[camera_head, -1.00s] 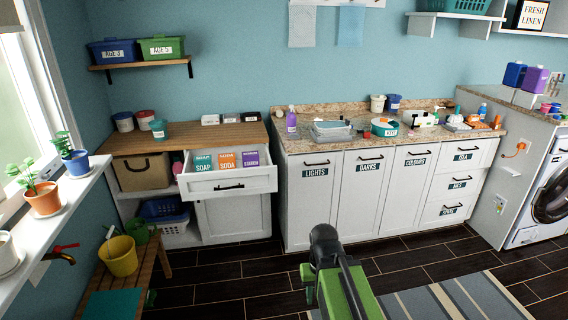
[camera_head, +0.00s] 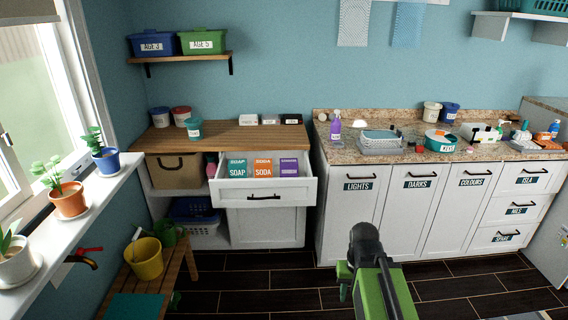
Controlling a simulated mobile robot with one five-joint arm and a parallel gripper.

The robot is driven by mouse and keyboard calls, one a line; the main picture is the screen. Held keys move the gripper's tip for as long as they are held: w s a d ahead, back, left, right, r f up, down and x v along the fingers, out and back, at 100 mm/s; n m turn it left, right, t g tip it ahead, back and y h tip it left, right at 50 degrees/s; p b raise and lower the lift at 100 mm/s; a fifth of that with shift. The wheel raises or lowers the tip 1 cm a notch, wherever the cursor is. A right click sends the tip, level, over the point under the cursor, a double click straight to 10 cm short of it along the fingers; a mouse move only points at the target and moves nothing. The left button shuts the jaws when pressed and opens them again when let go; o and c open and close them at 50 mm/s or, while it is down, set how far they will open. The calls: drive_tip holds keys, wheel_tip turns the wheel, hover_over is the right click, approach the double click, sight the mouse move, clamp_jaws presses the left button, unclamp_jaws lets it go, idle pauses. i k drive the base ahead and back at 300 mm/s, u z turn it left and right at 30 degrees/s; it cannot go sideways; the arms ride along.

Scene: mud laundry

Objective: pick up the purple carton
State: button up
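The purple carton (camera_head: 289,168) stands in the open top drawer (camera_head: 263,194) of the wood-topped cabinet. It is the rightmost of a row, beside an orange carton marked SODA (camera_head: 263,168) and a teal carton marked SOAP (camera_head: 237,168). The drawer front hides its lower part. My gripper (camera_head: 343,281) is low in front of the counter, to the right of and below the drawer, apart from the carton. Its fingers are mostly hidden behind my green arm, so I cannot tell whether they are open.
The granite counter (camera_head: 440,152) with white cabinets is to the right of the drawer. A wooden bench (camera_head: 172,272) with a yellow bucket (camera_head: 144,258) stands at the left, below the windowsill (camera_head: 80,225). The dark floor before the drawer is clear.

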sight(289, 166)
drive_tip(key=z, duration=0.05)
drive_tip(key=i, duration=1.7)
drive_tip(key=u, duration=1.8)
drive_tip(key=i, duration=1.55)
drive_tip(key=z, duration=0.35)
